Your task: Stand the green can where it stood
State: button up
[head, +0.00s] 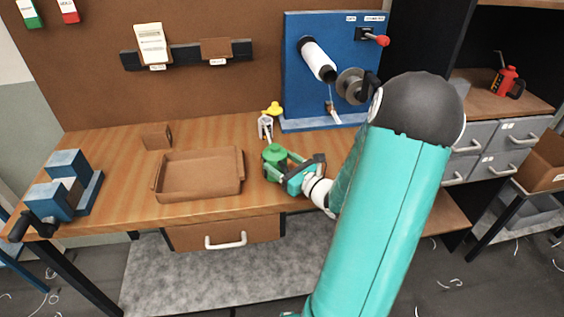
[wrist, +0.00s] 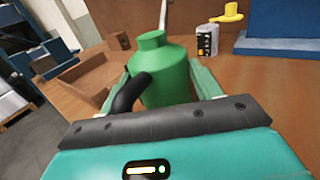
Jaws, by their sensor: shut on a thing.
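The green can (head: 275,153) is between the fingers of my gripper (head: 277,166), near the front edge of the wooden workbench and to the right of the brown tray. My gripper is shut on it. In the wrist view the green can (wrist: 165,72) looks upright or nearly so, with a narrower neck on top. A dark curved piece, perhaps its handle, shows at its lower left. The can's base is hidden by the gripper, so I cannot tell whether it touches the bench.
A brown tray (head: 200,194) lies left of the can. The blue winding panel (head: 300,85) is at the back right. A blue vise (head: 62,190) sits at the left end.

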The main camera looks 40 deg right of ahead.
jog(key=shift+f, duration=0.5)
jog(key=o, duration=1.8)
jog(key=shift+c, duration=0.2)
jog(key=shift+s, duration=0.1)
jog(key=s, duration=1.3)
jog(key=shift+s, duration=0.35)
jog(key=shift+a, duration=0.1)
